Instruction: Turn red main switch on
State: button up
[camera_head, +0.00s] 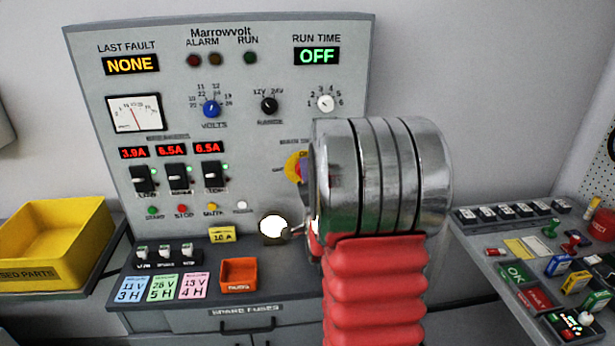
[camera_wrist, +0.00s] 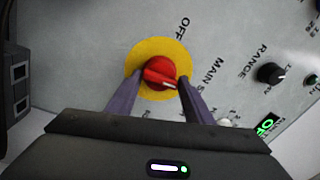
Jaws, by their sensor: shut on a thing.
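The red main switch (camera_wrist: 160,73) is a round red knob on a yellow disc (camera_wrist: 179,50), mounted on the grey panel. In the wrist view my gripper (camera_wrist: 159,80) has its two dark fingers on either side of the knob, shut on it. The OFF label (camera_wrist: 182,27) is above the disc there, and the ON label is not readable. In the head view only the left part of the yellow disc (camera_head: 292,168) shows; my arm hides the knob and the gripper. The RUN TIME display (camera_head: 317,56) reads OFF.
The panel carries a blue VOLTS knob (camera_head: 211,108), a black RANGE knob (camera_head: 269,105) and several breakers (camera_head: 178,178). A yellow bin (camera_head: 55,235) stands at left. An orange box (camera_head: 239,274) sits on the ledge below. A bench with small parts (camera_head: 540,262) is at right.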

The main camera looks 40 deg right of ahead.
jog(key=shift+s+f+m, duration=0.15)
jog(key=shift+f+m, duration=0.3)
jog(key=shift+m, duration=0.25)
jog(key=shift+f, duration=0.1)
jog(key=o, duration=0.7)
jog(key=shift+o, duration=0.7)
jog(key=shift+r, duration=0.2)
jog(key=shift+r, duration=0.1)
